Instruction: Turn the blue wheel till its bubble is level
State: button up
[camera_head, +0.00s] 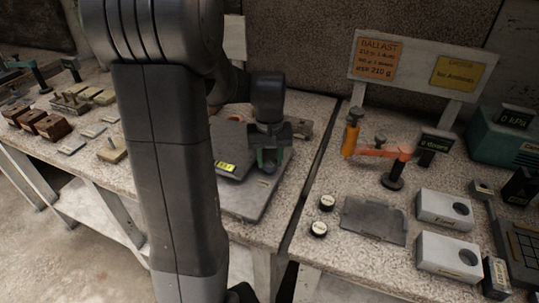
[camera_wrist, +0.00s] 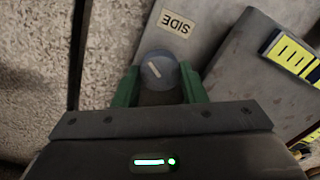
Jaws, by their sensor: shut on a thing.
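The blue wheel (camera_wrist: 158,68) is a small round grey-blue knob with a pale line on its top.
The grey plate (camera_head: 247,203) lies on a speckled bench. To the right, past a gap, stand an orange-handled lever (camera_head: 380,151), a dark slate (camera_head: 374,219) and white blocks (camera_head: 450,208). Brown blocks (camera_head: 53,127) and small parts lie at the left.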

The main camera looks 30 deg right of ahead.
aim_at(270, 161)
jog(key=m+p, duration=0.1)
jog(key=m, duration=0.5)
jog(key=shift+d+r, duration=0.1)
jog(key=m+p, duration=0.1)
jog(key=m, duration=0.5)
jog(key=shift+m, duration=0.3)
dwell(0.3)
jog(key=o, duration=1)
notch_tip(270, 161, up, 14)
jog(key=shift+f+p, duration=0.15)
jog(key=shift+p, duration=0.3)
jog(key=shift+s+f, duration=0.1)
jog(key=shift+f, duration=0.05)
